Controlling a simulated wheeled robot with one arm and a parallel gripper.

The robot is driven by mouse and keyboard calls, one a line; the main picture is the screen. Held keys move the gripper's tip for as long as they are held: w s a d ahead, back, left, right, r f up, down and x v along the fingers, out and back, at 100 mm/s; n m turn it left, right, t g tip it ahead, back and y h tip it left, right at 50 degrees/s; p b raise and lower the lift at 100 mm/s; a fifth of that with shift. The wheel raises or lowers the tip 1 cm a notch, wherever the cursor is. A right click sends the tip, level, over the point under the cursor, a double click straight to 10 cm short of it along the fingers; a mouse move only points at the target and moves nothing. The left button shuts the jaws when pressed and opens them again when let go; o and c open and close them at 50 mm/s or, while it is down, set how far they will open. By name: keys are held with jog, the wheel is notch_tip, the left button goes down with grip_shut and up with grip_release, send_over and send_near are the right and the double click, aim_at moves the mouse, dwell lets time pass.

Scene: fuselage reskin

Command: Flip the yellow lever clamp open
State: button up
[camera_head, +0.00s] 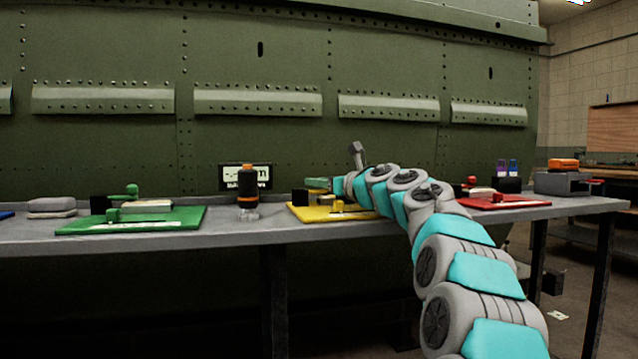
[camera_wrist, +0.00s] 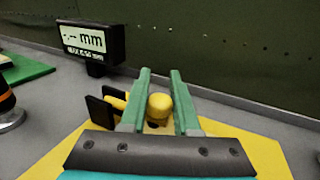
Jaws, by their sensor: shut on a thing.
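The yellow lever clamp stands on a yellow base plate (camera_head: 318,215) on the bench, partly hidden behind my arm in the head view. In the wrist view its round yellow knob (camera_wrist: 159,105) sits between the two green fingers of my gripper (camera_wrist: 159,76), which is shut on it. A yellow bar (camera_wrist: 115,99) and dark upright plates (camera_wrist: 100,113) show just left of the fingers. In the head view my gripper (camera_head: 319,184) is low over the yellow plate. The lever's pivot and angle are hidden.
A green plate with a green clamp (camera_head: 130,219) lies to the left, a red plate (camera_head: 503,202) to the right. An orange-and-black bottle (camera_head: 247,187) and a small mm display (camera_wrist: 90,42) stand near. The riveted green fuselage (camera_head: 258,140) rises behind the bench.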

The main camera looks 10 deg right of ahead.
grip_shut()
dwell(0.9)
